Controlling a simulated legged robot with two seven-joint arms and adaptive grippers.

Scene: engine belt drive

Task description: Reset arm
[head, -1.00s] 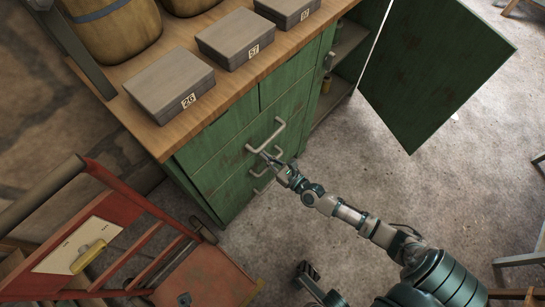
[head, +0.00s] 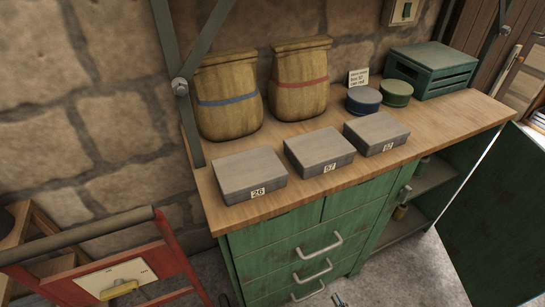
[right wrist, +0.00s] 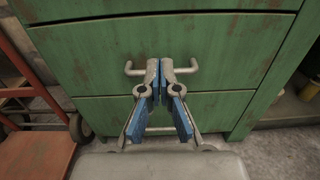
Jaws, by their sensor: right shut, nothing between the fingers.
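My right gripper (right wrist: 160,68) is shut and empty, its two blue-padded fingers together in the right wrist view. The fingertips overlap the middle of a drawer handle (right wrist: 187,70); I cannot tell whether they touch it. In the head view only a small tip of the right gripper (head: 339,300) shows at the bottom edge, below the drawer handles. The green cabinet (head: 280,238) has several drawers, which look shut. My left gripper is not in view.
Three grey boxes with number labels (head: 250,175) (head: 319,150) (head: 377,132) lie on the wooden top. Two sacks (head: 228,95) (head: 300,80), round tins (head: 363,100) and a green crate (head: 432,70) stand behind. A cabinet door (head: 495,215) hangs open at right. A red cart (head: 170,262) stands at left.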

